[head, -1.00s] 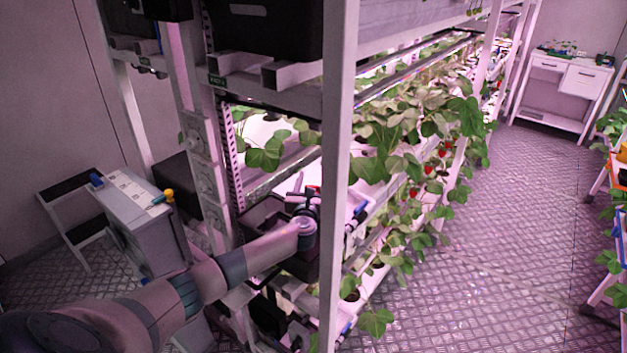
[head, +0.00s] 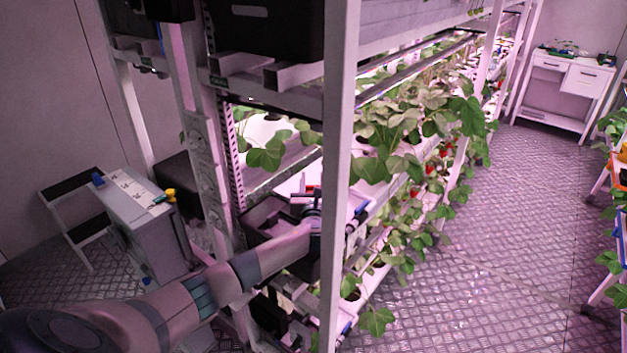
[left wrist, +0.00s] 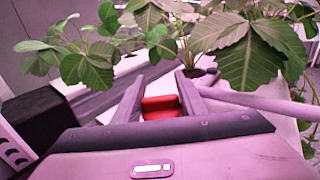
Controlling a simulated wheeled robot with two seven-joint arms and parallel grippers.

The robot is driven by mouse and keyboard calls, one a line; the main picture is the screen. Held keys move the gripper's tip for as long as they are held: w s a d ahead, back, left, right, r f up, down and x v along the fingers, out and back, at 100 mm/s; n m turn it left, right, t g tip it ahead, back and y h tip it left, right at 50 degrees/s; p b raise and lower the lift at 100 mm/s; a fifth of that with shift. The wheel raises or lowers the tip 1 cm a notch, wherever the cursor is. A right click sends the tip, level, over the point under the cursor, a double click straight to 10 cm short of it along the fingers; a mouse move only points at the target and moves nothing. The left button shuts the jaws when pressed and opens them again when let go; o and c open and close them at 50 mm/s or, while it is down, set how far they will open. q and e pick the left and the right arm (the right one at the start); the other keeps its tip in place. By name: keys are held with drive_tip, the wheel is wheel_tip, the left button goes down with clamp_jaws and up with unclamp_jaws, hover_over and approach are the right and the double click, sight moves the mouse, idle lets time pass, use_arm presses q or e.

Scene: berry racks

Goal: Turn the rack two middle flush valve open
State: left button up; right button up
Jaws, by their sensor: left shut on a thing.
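My left gripper (left wrist: 160,98) reaches into the middle level of the plant rack (head: 340,150), behind its white front post in the head view. In the left wrist view its two fingers are shut on a red valve handle (left wrist: 161,107). In the head view the fingertips are mostly hidden by the post and my own wrist, and a small red spot (head: 311,188) shows just above the wrist. The valve's body is hidden. How far the handle is turned cannot be told. My right gripper is not in view.
Strawberry plants (head: 395,135) hang over the rack's aisle side, and leaves (left wrist: 250,45) spread just beyond my left fingers. A black bin (head: 265,222) is beside the wrist. A grey cabinet (head: 150,235) stands left. The aisle floor (head: 500,240) is clear.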

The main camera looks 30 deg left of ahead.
use_arm(q)
drive_tip(key=o, duration=1)
drive_tip(key=shift+m+t+h, duration=0.3)
drive_tip(key=shift+m+h, duration=0.1)
drive_tip(key=shift+h, duration=0.1)
